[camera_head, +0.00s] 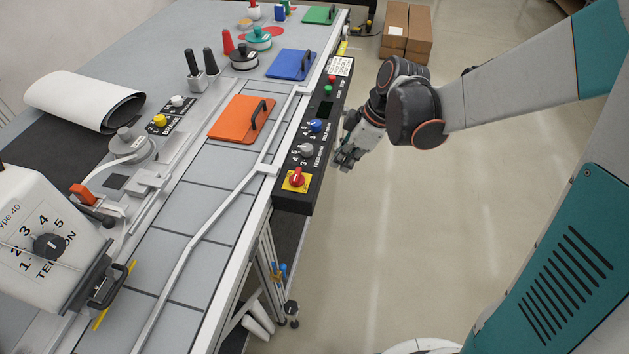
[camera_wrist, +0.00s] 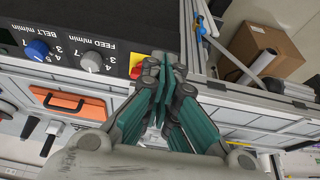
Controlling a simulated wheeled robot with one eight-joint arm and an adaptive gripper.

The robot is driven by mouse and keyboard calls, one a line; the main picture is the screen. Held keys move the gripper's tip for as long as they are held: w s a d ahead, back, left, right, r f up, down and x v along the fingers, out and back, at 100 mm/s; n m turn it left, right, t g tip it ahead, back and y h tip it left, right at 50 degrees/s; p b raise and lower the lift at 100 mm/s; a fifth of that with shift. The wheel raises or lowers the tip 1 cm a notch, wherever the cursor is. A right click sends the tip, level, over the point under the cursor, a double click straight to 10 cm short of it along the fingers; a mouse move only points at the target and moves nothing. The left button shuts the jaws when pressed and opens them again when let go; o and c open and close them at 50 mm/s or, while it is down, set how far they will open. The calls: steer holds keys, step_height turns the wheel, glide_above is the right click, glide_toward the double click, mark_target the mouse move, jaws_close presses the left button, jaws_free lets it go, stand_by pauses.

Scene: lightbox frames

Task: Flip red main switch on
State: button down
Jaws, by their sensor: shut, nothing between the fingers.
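The red main switch (camera_head: 297,176) is a red rotary knob on a yellow plate, at the near end of the black control panel (camera_head: 292,195). In the wrist view a bit of red and the yellow plate (camera_wrist: 136,58) show at the left of the fingers, which hide the rest. My gripper (camera_head: 345,160) is to the right of the panel in the head view, apart from the switch. In the wrist view its teal fingers (camera_wrist: 163,68) are together and empty. The knob's exact setting is too small to read.
On the same panel are a grey feed knob (camera_head: 306,150), a blue belt knob (camera_head: 315,125), and green and red buttons. An orange hatch with a handle (camera_head: 237,122) is to the left. Open floor lies right of the table; boxes (camera_head: 405,30) stand behind.

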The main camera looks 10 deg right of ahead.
mark_target(297, 177)
steer(key=shift+f, duration=0.1)
steer(key=b+x, duration=0.1)
steer(key=x, duration=0.2)
steer(key=a+b+x, duration=0.1)
steer(key=x, duration=0.3)
steer(key=w+a+r+b+x, duration=0.1)
steer(key=x, duration=0.3)
steer(key=shift+a+b, duration=0.15)
steer(key=shift+b, duration=0.2)
steer(key=shift+w+a, duration=0.15)
steer(key=shift+a, duration=0.35)
